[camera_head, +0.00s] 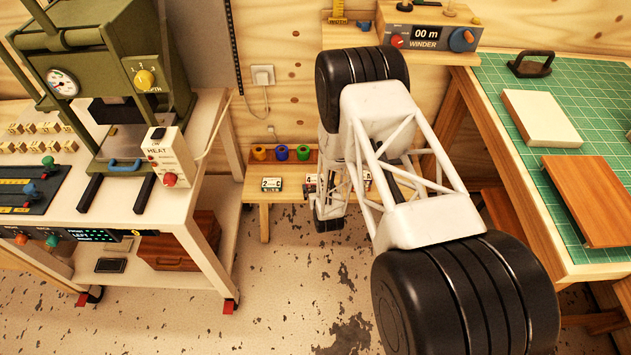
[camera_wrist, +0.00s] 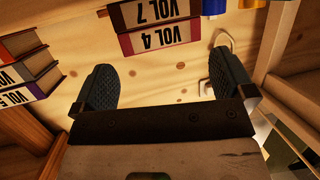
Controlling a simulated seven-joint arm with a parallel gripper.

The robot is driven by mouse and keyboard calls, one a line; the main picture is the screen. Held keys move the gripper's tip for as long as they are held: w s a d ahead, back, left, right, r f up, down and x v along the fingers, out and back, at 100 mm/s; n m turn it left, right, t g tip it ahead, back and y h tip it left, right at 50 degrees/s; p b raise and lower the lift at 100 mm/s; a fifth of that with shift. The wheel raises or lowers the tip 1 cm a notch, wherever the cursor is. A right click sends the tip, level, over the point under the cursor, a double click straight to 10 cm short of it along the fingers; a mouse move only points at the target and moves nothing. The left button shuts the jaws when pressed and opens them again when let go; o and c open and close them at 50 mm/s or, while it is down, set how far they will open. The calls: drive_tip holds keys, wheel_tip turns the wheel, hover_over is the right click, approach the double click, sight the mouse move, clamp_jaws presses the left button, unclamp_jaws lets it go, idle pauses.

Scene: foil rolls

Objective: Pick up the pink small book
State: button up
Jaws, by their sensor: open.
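In the wrist view, a reddish-pink book marked VOL 4 (camera_wrist: 127,45) lies just beyond my gripper (camera_wrist: 161,64), its white label upside down. I cannot tell for sure which of these is the pink small book. My gripper is open, with two dark ribbed fingers set wide apart and nothing between them. In the head view my gripper (camera_head: 330,222) is down by the low wooden bench and partly hidden by my arm.
More books (camera_wrist: 24,72) with white labels stand at the left of the wrist view, by a wooden post. The low bench (camera_head: 257,188) holds coloured rolls (camera_head: 281,153). A machine table (camera_head: 190,215) stands left and a green-matted workbench (camera_head: 510,85) right.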

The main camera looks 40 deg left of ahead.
sight(315, 177)
drive_tip(key=shift+x, duration=2.6)
drive_tip(key=shift+c, duration=0.3)
drive_tip(key=c, duration=0.6)
drive_tip(key=shift+r, duration=0.15)
drive_tip(key=shift+r, duration=1.05)
drive_tip(key=shift+s+d+r, duration=0.25)
drive_tip(key=shift+d+r, duration=0.15)
drive_tip(key=shift+r, duration=0.2)
drive_tip(key=f+v, duration=0.1)
drive_tip(key=v, duration=0.4)
drive_tip(key=f+v, duration=0.1)
drive_tip(key=v, duration=0.9)
drive_tip(key=shift+s+d+f, duration=0.25)
drive_tip(key=shift+s+f, duration=0.05)
drive_tip(key=shift+f, duration=0.15)
drive_tip(key=shift+c, duration=0.2)
